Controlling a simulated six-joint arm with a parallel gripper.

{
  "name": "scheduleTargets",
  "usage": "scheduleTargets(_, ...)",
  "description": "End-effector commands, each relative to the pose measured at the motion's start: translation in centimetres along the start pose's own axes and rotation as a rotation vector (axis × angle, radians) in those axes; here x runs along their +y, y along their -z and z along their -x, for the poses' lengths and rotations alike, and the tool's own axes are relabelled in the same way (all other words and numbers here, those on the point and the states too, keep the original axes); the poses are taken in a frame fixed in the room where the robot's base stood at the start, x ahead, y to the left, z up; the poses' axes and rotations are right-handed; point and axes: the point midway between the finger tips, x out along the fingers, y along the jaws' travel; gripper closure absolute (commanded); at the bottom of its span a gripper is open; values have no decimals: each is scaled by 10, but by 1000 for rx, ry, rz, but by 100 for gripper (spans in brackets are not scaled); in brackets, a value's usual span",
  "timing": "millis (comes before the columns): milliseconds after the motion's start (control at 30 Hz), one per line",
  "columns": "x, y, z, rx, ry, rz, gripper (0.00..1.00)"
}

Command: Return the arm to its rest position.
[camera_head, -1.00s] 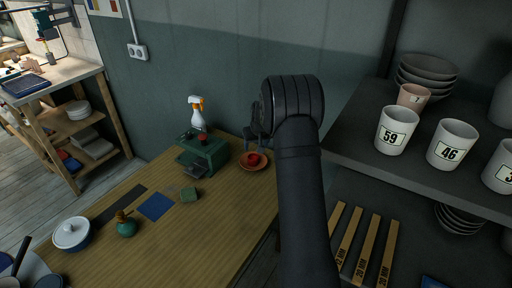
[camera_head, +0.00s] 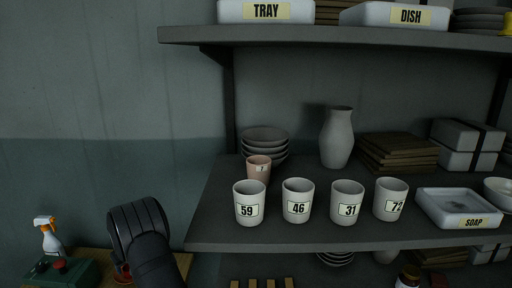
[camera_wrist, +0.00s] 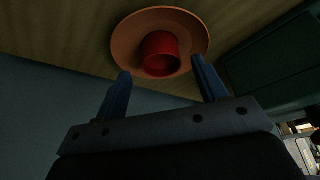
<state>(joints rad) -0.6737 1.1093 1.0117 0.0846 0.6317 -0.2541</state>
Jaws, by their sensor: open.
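In the wrist view my gripper (camera_wrist: 163,84) is open, its two blue fingers spread apart with nothing between them. Beyond the fingertips a red cup-like piece (camera_wrist: 158,52) sits on a round terracotta saucer (camera_wrist: 197,32) on the wooden worktop (camera_wrist: 65,42). The fingers look clear of the red piece, but the exact gap cannot be told. In the head view a thick black link of my arm shows at the lower left. It covers most of the saucer (camera_head: 121,279), and my gripper is hidden there.
A green device (camera_head: 65,274) and a spray bottle (camera_head: 48,236) stand beside my arm. To the right, a grey shelf (camera_head: 330,238) holds numbered white cups (camera_head: 297,201), a small pink cup (camera_head: 258,170), a vase (camera_head: 337,138) and a soap dish (camera_head: 456,208). Bare wall lies upper left.

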Motion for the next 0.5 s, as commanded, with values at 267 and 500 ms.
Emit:
scheduleTargets(267,0,2,-29,4,-1,0,35)
scheduleTargets(500,0,9,-10,1,0,0,35)
